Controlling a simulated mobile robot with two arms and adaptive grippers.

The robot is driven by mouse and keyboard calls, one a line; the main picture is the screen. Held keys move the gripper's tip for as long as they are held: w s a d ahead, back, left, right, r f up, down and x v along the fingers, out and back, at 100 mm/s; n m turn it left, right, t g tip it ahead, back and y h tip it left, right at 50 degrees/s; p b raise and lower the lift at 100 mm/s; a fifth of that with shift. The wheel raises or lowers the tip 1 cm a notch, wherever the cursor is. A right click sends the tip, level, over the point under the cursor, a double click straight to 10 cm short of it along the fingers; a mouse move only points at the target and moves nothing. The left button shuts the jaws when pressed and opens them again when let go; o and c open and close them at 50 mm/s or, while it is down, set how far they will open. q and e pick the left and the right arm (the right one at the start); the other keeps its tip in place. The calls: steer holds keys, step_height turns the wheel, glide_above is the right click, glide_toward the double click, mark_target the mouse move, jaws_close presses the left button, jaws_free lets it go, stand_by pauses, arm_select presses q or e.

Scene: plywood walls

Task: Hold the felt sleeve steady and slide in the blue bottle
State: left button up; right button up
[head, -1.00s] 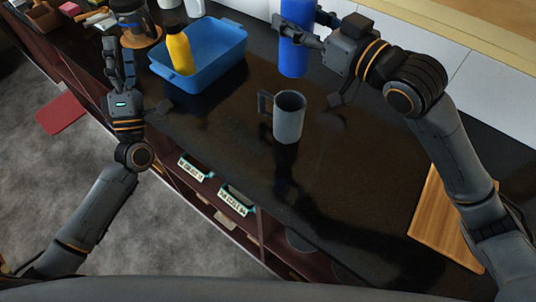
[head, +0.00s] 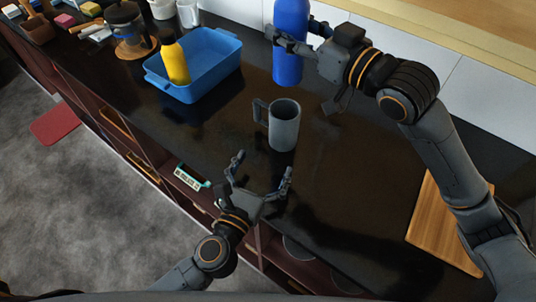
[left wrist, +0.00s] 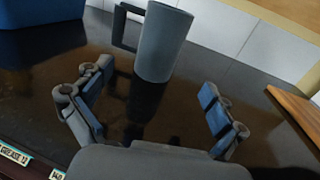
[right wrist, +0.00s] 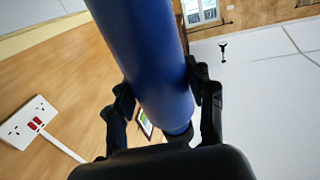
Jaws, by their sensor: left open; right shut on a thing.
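The grey felt sleeve (head: 284,128) stands upright on the dark counter, open at the top, with a loop handle on its left. It also shows in the left wrist view (left wrist: 163,42). My left gripper (head: 264,167) is open and empty in front of the sleeve, with its fingers apart and pointing toward it; the fingers also show in the left wrist view (left wrist: 155,88). My right gripper (head: 294,38) is shut on the blue bottle (head: 288,65), behind the sleeve. The bottle looks upright, its top cut off in the head view; it fills the middle of the right wrist view (right wrist: 145,55).
A blue tub (head: 215,72) with a yellow bottle (head: 174,60) stands at the left. A coffee press (head: 127,25) and small items are farther left. A wooden board (head: 445,222) lies at the right. The counter right of the sleeve is clear.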

mark_target(288, 118)
arm_select(q)
steer(key=x, duration=1.2)
steer(key=c, duration=1.3)
arm_select(e)
steer(key=shift+f, duration=2.05)
